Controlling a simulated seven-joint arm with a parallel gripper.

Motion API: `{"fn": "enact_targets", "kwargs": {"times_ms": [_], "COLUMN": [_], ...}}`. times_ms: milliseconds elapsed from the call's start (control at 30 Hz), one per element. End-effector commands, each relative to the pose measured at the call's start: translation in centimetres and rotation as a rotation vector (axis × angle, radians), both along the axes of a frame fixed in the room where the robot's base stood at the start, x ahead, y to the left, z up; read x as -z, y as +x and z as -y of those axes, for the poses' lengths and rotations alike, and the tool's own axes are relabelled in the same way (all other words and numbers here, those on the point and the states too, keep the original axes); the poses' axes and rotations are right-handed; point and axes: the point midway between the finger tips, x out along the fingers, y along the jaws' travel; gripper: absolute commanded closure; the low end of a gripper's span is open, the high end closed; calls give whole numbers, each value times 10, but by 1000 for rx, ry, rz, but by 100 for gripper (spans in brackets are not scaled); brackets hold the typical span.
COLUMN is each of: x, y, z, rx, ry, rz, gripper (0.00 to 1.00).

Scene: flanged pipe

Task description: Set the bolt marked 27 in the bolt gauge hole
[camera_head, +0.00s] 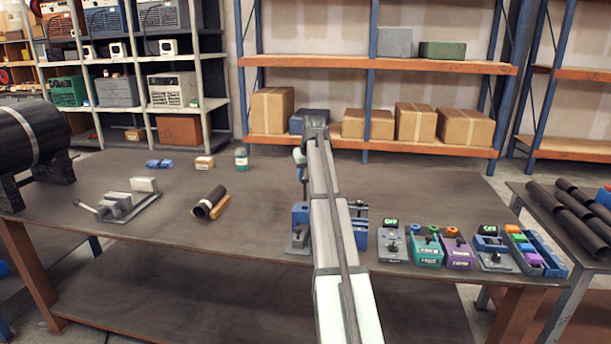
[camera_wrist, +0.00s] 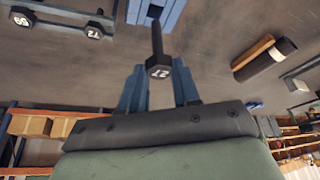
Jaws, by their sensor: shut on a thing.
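In the wrist view, a dark bolt (camera_wrist: 158,48) with a hex head marked 27 stands between the two blue fingers of my gripper (camera_wrist: 158,84). The gripper is shut on it. The bolt's shank points away toward a blue block (camera_wrist: 141,10) at the top edge. I cannot tell whether the tip touches this block, or whether it is the bolt gauge; no hole shows clearly. In the head view my arm hides the bolt and most of the gripper, and a blue fixture (camera_head: 300,213) on a grey base shows partly behind my arm.
Two other marked bolts (camera_wrist: 93,31) sit in a rack at the wrist view's upper left. A black pipe (camera_head: 209,202) lies on a wooden cradle, left of my arm. A grey vise (camera_head: 118,205) stands farther left. Several coloured boxes (camera_head: 426,249) line the right front edge.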

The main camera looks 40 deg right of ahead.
Motion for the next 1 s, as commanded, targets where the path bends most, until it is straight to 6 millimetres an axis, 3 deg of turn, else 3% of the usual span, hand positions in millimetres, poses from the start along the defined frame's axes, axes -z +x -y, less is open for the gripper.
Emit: {"fn": "enact_targets", "kwargs": {"times_ms": [367,1000], "x": [3,24], "y": [0,0], "z": [0,0], "rx": [0,0], "ry": [0,0], "rz": [0,1], "gripper": [100,100]}}
